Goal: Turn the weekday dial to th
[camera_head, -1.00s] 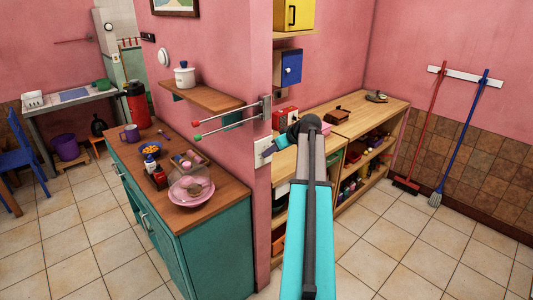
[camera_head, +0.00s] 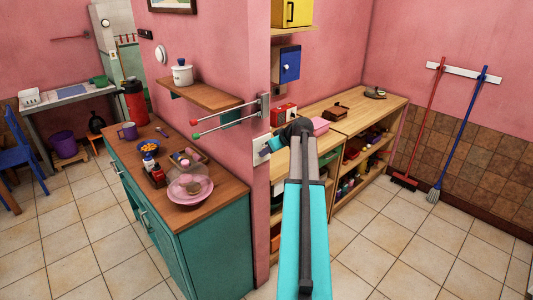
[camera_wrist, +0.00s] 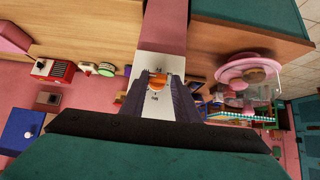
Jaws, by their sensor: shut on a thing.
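The weekday dial is a small orange knob (camera_wrist: 157,81) on a white wall plate (camera_wrist: 160,65) with small dark markings, in the middle of the wrist view. I cannot read the markings or tell which day the knob points to. My gripper (camera_wrist: 158,84) has its two dark fingers on either side of the knob and is shut on it. In the head view the plate (camera_head: 260,157) is on the end of the pink wall, and my gripper (camera_head: 266,148) reaches it from the right. The knob is hidden there.
Metal rods with red and green tips (camera_head: 225,116) stick out just above the plate. A teal cabinet (camera_head: 215,245) with a pink dish (camera_head: 190,192) stands to the left. A wooden shelf unit (camera_head: 375,115) stands to the right. The tiled floor is open in front.

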